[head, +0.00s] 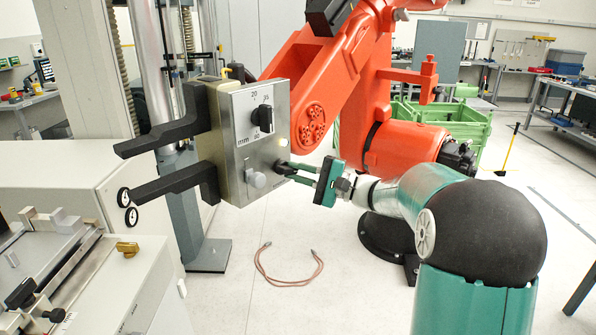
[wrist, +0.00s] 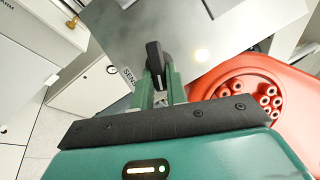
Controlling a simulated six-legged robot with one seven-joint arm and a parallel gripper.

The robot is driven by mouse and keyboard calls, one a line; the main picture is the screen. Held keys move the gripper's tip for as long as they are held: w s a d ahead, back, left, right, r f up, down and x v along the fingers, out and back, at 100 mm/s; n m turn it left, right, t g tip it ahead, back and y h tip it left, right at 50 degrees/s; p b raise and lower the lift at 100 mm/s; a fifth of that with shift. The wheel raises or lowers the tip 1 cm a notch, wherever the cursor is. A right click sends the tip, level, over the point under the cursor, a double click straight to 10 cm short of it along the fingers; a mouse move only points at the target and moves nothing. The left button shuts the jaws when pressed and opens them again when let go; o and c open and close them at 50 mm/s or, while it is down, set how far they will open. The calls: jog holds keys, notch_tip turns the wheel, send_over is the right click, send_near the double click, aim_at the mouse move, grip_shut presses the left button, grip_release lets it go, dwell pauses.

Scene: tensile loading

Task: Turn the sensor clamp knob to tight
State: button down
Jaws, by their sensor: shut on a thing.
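A grey box-shaped sensor unit (head: 228,140) is held up on two black arms in the head view. The sensor clamp knob is black and small at the tips of my gripper (head: 289,168), at the box's right edge. In the wrist view the black knob (wrist: 154,55) points up and slightly left, with part of the label "SENS" beside it. My gripper (wrist: 158,82) is shut on this knob, its green fingers close on both sides. The fingers hide the knob's lower part, and I cannot read its tight mark.
A pale round button (wrist: 202,55) is to the right of the clamp knob. A large orange robot arm (head: 310,90) stands close behind. A reddish cable (head: 288,279) lies on the floor.

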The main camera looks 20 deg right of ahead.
jog(key=shift+f+m, duration=0.15)
jog(key=shift+m, duration=0.55)
jog(key=c, duration=1.4)
grip_release()
jog(key=shift+s, duration=0.1)
jog(key=v, duration=1.3)
jog(key=shift+s+d+f, duration=0.25)
